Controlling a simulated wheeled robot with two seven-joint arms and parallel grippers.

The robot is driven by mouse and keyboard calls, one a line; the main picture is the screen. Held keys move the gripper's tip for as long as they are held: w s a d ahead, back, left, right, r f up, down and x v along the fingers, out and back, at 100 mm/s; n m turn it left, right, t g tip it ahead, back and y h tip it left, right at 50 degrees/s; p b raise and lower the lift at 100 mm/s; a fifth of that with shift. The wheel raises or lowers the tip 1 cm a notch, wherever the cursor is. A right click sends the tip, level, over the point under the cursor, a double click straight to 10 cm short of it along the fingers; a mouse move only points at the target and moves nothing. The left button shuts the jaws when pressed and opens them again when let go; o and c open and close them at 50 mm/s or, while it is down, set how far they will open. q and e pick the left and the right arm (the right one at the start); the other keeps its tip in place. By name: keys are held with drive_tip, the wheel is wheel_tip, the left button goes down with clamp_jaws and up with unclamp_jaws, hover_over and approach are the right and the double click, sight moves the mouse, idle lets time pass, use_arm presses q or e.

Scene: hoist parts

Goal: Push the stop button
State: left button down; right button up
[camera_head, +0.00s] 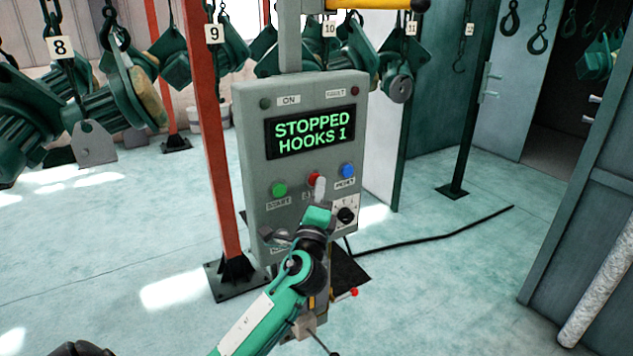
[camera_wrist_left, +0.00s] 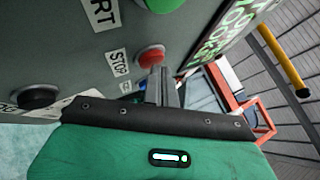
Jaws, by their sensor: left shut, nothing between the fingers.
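The red stop button (camera_head: 314,179) sits in the middle of the grey control panel (camera_head: 250,130), between the green start button (camera_head: 279,190) and the blue reset button (camera_head: 347,170). The panel's display (camera_head: 311,131) reads "STOPPED HOOKS 1". My left gripper (camera_head: 319,186) is shut and empty, its fingertips at the stop button and partly covering it and its label. In the left wrist view the fingers (camera_wrist_left: 160,80) point at the red button (camera_wrist_left: 150,57), very near or touching; I cannot tell which. My right gripper does not show clearly.
A black selector knob (camera_head: 346,215) sits below the reset button. A red post (camera_head: 212,130) stands left of the panel. Green hoists (camera_head: 110,105) hang behind. A black cable (camera_head: 440,237) crosses the floor, and a grey cabinet (camera_head: 585,210) stands right.

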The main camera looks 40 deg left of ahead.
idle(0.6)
use_arm(q)
drive_tip(key=shift+s+d, duration=0.3)
drive_tip(key=shift+d, duration=0.35)
drive_tip(key=d, duration=0.1)
drive_tip(key=s+d, duration=0.1)
drive_tip(key=d, duration=0.1)
drive_tip(key=s+d, duration=0.1)
drive_tip(key=shift+d, duration=0.3)
idle(0.5)
